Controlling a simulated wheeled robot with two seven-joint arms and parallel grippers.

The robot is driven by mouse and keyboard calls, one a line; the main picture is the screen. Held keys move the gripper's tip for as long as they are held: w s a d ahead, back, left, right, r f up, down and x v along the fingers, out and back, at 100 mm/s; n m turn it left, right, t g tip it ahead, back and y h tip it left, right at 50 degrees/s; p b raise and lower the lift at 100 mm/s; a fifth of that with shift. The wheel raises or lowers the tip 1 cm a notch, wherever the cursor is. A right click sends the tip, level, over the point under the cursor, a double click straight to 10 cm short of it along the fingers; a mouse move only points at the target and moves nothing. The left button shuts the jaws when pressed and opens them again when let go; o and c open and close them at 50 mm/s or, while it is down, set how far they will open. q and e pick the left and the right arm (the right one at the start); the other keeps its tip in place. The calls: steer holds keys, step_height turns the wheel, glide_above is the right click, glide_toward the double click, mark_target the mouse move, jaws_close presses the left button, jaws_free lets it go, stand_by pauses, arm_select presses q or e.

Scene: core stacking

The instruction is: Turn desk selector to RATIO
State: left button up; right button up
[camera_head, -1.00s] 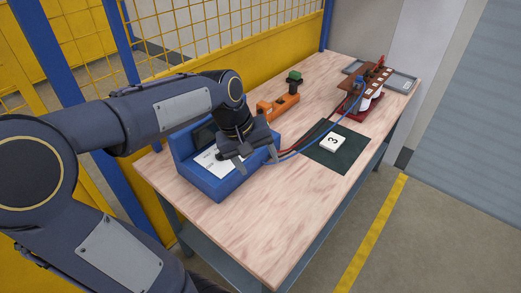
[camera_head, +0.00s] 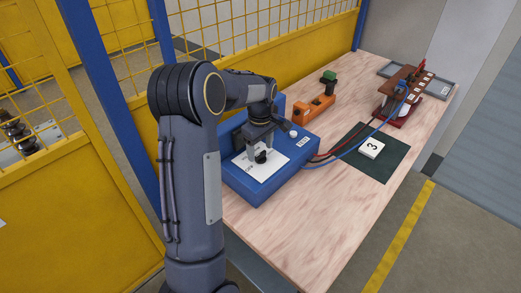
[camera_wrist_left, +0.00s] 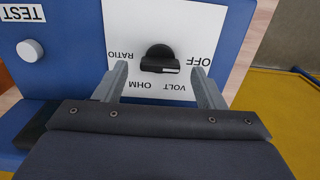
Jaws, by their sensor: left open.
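The blue desk instrument (camera_head: 255,190) stands on the near left part of the wooden table. Its white dial plate (camera_head: 268,171) carries the black selector knob (camera_head: 261,157). In the left wrist view the knob (camera_wrist_left: 160,62) sits among upside-down labels RATIO, OHM, VOLT and OFF. A small white mark shows on its lower right, on the VOLT/OFF side; its exact setting is unclear. My left gripper (camera_head: 260,149) points down over the dial. In the left wrist view its open fingers (camera_wrist_left: 158,72) stand either side of the knob, with gaps. My right gripper is not in view.
A white TEST button (camera_wrist_left: 31,50) is beside the dial. Red, black and blue cables run from the box toward a brown terminal unit (camera_head: 408,85). An orange block (camera_head: 314,110), a green mat (camera_head: 391,165) with a number 3 tile (camera_head: 371,148), and a yellow mesh fence are nearby.

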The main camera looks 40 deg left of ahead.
arm_select(q)
steer(key=shift+f, duration=0.7)
steer(key=c, duration=1)
